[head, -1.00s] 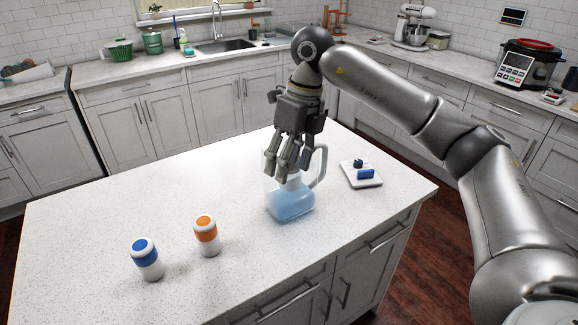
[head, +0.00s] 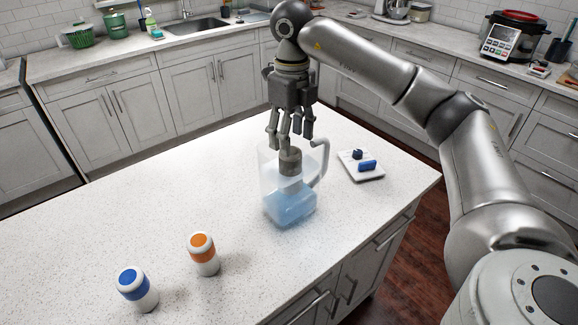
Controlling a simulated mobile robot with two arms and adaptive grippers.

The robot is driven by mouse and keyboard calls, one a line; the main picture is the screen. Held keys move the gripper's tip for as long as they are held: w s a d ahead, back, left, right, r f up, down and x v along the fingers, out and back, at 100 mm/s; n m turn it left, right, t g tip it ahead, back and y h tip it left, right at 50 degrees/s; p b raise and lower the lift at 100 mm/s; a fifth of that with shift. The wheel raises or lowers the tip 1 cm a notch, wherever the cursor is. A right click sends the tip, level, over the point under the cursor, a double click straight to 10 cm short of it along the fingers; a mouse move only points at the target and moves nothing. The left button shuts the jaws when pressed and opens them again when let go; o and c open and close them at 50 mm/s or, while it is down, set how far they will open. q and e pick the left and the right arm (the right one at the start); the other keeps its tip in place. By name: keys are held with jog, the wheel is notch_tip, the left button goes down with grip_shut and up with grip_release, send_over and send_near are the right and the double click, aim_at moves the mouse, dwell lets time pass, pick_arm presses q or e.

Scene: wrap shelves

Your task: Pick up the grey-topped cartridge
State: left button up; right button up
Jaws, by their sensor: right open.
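The grey-topped cartridge (head: 290,162) stands upright inside the mouth of a clear pitcher (head: 267,180), which holds light blue liquid. Only its grey upper part shows clearly; the lower part is blurred by the pitcher wall and liquid. My right gripper (head: 290,138) points down just above the cartridge, its fingers spread and open around the top. I cannot tell whether any finger touches it. My left gripper is out of view.
An orange-topped cartridge (head: 204,256) and a blue-topped cartridge (head: 136,290) stand on the white island counter (head: 110,215) at front left. A small white tray (head: 367,173) with blue pieces lies right of the pitcher.

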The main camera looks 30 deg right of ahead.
aim_at(289, 158)
jog(key=shift+s+f, duration=0.1)
jog(key=shift+f, duration=0.55)
jog(key=f, duration=0.1)
jog(key=f+p, duration=0.1)
jog(key=f, duration=0.1)
jog(key=f+p, duration=0.1)
jog(key=shift+w+a+f, duration=0.15)
jog(key=shift+w+f, duration=0.1)
jog(key=shift+w, duration=0.05)
jog(key=shift+f, duration=0.35)
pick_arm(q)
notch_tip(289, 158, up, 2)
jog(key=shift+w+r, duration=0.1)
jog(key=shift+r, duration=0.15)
pick_arm(e)
jog(key=c, duration=0.9)
jog(key=shift+o, duration=0.2)
